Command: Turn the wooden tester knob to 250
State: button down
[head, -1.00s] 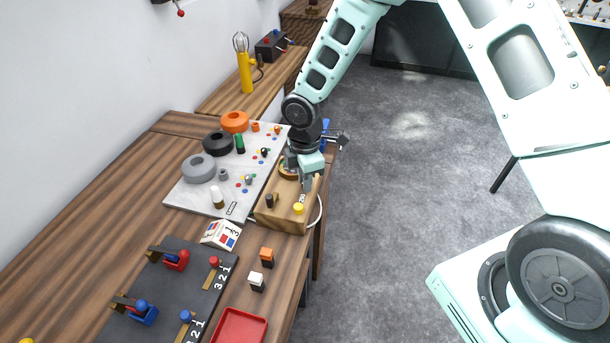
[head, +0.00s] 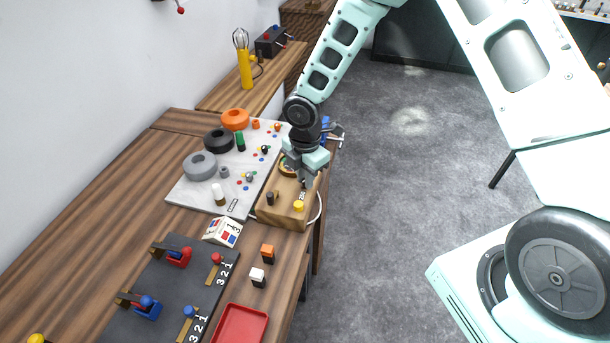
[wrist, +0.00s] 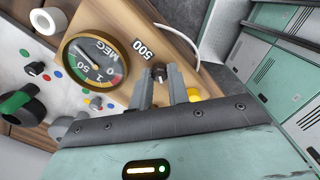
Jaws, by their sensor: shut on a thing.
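The wooden tester (head: 284,218) is a block at the front right edge of the workbench. Its round brass-rimmed gauge marked MEG (wrist: 95,60) shows in the wrist view. The small window beside the gauge reads 500 (wrist: 145,50). My gripper (wrist: 160,80) is shut on the dark tester knob (wrist: 159,71), with one grey finger on each side of it. In the head view my gripper (head: 304,180) points down over the tester and hides the knob and part of the gauge.
A yellow button (head: 299,206) and a black post (head: 270,198) stand on the tester near my fingers. A white board (head: 190,200) with rings and pegs lies to the left. A pale cable (wrist: 190,45) loops past the tester. Open floor lies to the right.

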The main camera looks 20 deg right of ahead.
jog(key=c, duration=1.3)
grip_release()
jog(key=shift+c, duration=0.2)
jog(key=shift+r, duration=0.1)
notch_tip(320, 180, up, 17)
jog(key=b, duration=0.2)
jog(key=shift+r, duration=0.15)
jog(key=s+a+m+b, duration=0.2)
jog(key=s+m, duration=0.5)
jog(key=s, duration=0.6)
jog(key=s+a+f+m+b, duration=0.1)
jog(key=s+a+m+b, duration=0.1)
jog(key=s+m, duration=0.6)
jog(key=s+a, duration=0.1)
jog(key=s, duration=0.5)
jog(key=shift+a+f+y, duration=0.2)
jog(key=shift+y, duration=0.1)
